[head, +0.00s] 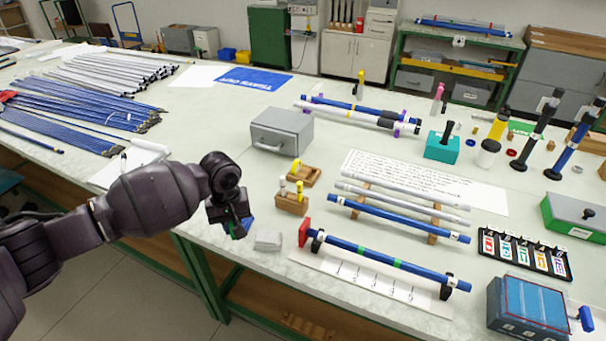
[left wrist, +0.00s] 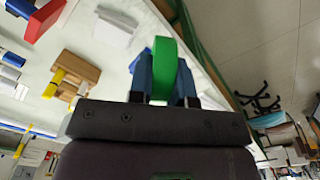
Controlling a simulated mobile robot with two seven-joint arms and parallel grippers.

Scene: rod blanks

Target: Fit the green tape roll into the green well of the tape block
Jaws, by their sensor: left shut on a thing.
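My left gripper (head: 238,228) is shut on the green tape roll (left wrist: 165,68), which stands edge-on between its two blue fingers in the left wrist view. In the head view only a sliver of green shows at the fingertips. The gripper hangs at the table's front edge, left of a small pale grey block (head: 268,240). A black rack (head: 525,256) with a row of coloured sections, one of them green, lies at the right. I cannot tell for certain whether it is the tape block. My right gripper is not in view.
A blue rod (head: 385,258) with green bands lies on a stand with a red end stop (head: 304,232), between gripper and rack. Wooden blocks (head: 291,204) with yellow-handled tools stand behind the gripper. A grey box (head: 281,131) stands farther back. A blue-topped box (head: 530,302) is at front right.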

